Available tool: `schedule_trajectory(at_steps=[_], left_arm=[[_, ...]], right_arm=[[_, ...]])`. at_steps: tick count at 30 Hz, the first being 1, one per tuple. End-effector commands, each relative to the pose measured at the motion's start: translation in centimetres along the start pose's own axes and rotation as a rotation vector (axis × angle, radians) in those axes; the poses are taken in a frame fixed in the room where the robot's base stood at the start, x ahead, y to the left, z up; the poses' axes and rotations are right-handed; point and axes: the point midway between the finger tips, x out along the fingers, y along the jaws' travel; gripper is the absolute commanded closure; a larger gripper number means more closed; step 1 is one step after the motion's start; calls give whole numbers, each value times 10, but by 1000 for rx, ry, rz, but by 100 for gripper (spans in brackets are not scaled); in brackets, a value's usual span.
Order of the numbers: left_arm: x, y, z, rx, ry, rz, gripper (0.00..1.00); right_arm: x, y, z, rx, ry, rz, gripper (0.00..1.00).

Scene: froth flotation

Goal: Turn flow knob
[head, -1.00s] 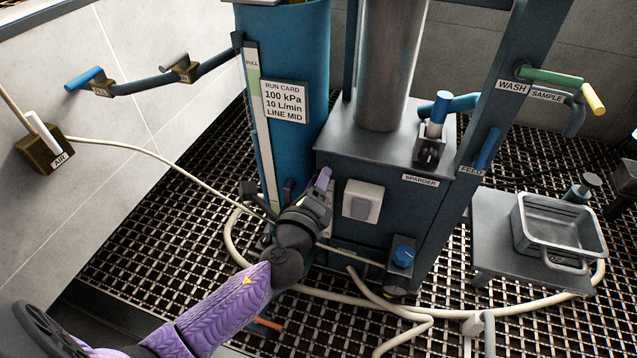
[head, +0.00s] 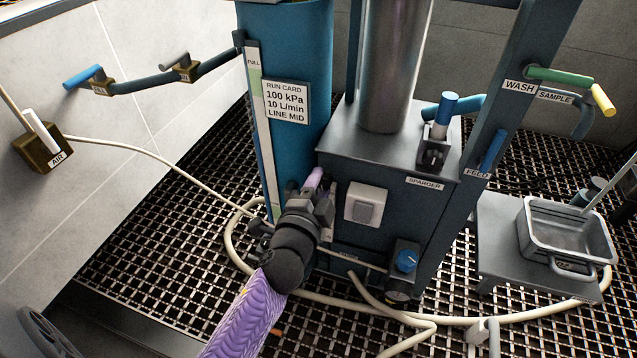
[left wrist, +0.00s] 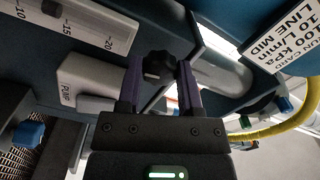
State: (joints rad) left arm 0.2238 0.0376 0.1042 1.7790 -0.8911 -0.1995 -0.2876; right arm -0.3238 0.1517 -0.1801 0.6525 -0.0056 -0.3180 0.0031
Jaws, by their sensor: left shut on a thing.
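A dark lobed knob (left wrist: 158,64) sits below the end of a white flow scale (left wrist: 85,22) in the left wrist view. My left gripper (left wrist: 160,82) has its two purple fingers on either side of this knob and is shut on it. In the head view my left gripper (head: 318,184) is at the front of the blue machine, just left of the white switch (head: 365,205). There the gripper hides the knob. How far the knob is turned I cannot tell. My right gripper is not in view.
The pump switch (left wrist: 88,82) is close beside my left fingers. A blue knob (head: 406,261) sits lower right on the machine. A run card (head: 287,102) reads 100 kPa, 10 L/min, LINE MID. A pale hose (head: 455,320) lies on the grated floor. A metal pan (head: 567,236) stands at right.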

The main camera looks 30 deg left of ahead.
Motion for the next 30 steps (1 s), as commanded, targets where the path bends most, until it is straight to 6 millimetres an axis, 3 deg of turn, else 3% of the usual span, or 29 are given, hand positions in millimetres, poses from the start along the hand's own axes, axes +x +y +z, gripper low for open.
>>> schedule_trajectory(at_steps=[8,12,30], left_arm=[[1,-4,-4,-174,11,-9,100],[1,-4,-4,-228,12,-10,100],[1,-5,-5,-282,15,-11,100]], right_arm=[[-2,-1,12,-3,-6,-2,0],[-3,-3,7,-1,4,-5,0],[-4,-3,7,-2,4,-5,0]])
